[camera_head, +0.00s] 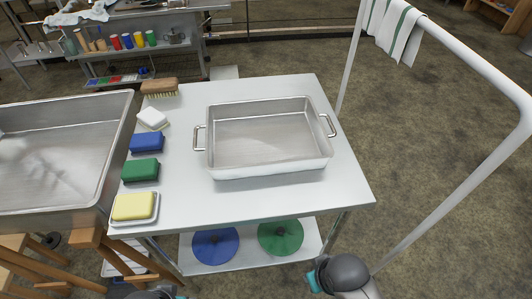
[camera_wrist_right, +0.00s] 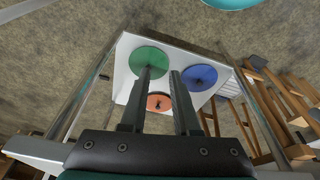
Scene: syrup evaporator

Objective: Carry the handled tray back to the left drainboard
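The handled tray (camera_head: 270,171) is a shallow, empty, rectangular metal pan. It rests flat on a grey metal tabletop (camera_head: 250,204), with one loop handle on its left side (camera_head: 200,137) and one on its right (camera_head: 328,126). No gripper touches it. In the right wrist view my right gripper (camera_wrist_right: 160,72) is open and empty, its two dark fingers apart, pointing toward the lower shelf. Its arm shows at the bottom of the head view, in front of the table. My left gripper does not show; only a bit of my arm shows at the bottom edge. I cannot identify a left drainboard.
A large metal basin (camera_head: 103,190) adjoins the tabletop's left. Along that edge lie a brush (camera_head: 159,87), a white block (camera_head: 152,117), and blue (camera_head: 147,142), green (camera_head: 141,169) and yellow (camera_head: 132,206) sponges. A white rail (camera_head: 480,65) with towels stands right. Wooden stools are lower left.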

